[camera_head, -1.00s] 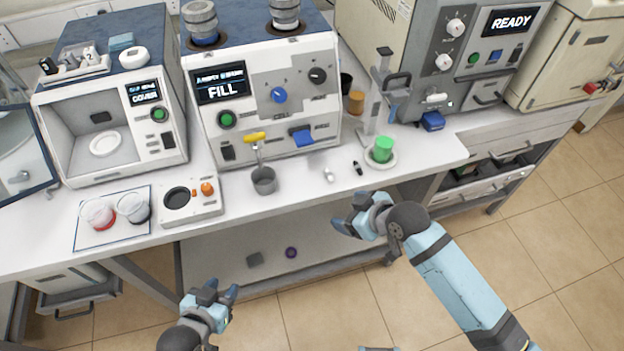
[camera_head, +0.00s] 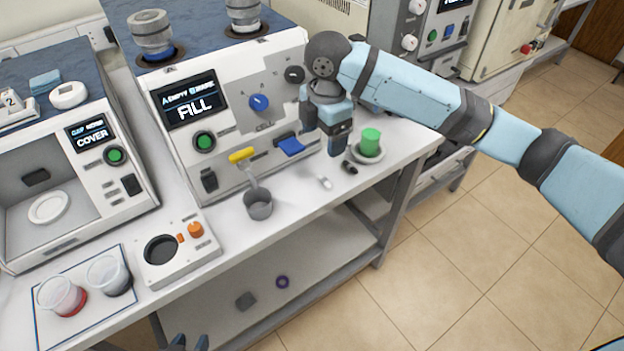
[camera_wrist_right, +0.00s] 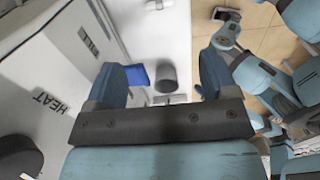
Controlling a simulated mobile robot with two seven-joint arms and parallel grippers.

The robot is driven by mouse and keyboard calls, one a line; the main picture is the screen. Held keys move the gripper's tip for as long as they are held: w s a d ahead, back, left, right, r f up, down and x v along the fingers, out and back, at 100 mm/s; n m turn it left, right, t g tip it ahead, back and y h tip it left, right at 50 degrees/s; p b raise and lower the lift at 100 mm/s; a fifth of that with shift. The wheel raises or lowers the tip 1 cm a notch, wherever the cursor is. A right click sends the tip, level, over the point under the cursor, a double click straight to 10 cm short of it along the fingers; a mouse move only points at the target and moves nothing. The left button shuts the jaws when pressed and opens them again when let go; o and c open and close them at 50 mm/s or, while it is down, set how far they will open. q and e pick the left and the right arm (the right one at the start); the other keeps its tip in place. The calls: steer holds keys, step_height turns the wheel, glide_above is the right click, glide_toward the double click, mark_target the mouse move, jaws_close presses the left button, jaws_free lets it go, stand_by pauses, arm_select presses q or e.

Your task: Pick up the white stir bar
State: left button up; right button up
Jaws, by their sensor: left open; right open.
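The white stir bar (camera_head: 324,183) lies on the white bench top near its front edge. My right gripper (camera_head: 322,140) is open and empty above the bench, pointing down, a little behind the white bar in the picture. Its open fingers (camera_wrist_right: 162,80) also show in the right wrist view, where I cannot make out the stir bar. My left gripper (camera_head: 187,343) shows only its fingertips at the bottom edge, open and below the bench front.
A grey cup (camera_head: 258,204) stands left of the stir bar. A green-topped piece on a dish (camera_head: 368,142) stands to the right. The FILL machine (camera_head: 215,95) with its blue lever (camera_head: 290,146) rises close behind. Two beakers (camera_head: 108,275) sit at left.

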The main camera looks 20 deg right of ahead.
steer(key=w, duration=0.1)
glide_above(325, 179)
steer(key=f, duration=0.8)
steer(key=shift+a+f, duration=0.2)
steer(key=shift+f, duration=0.05)
step_height(325, 179, down, 5)
steer(key=shift+d+r, duration=0.1)
steer(key=shift+d, duration=0.05)
steer(key=c, duration=1)
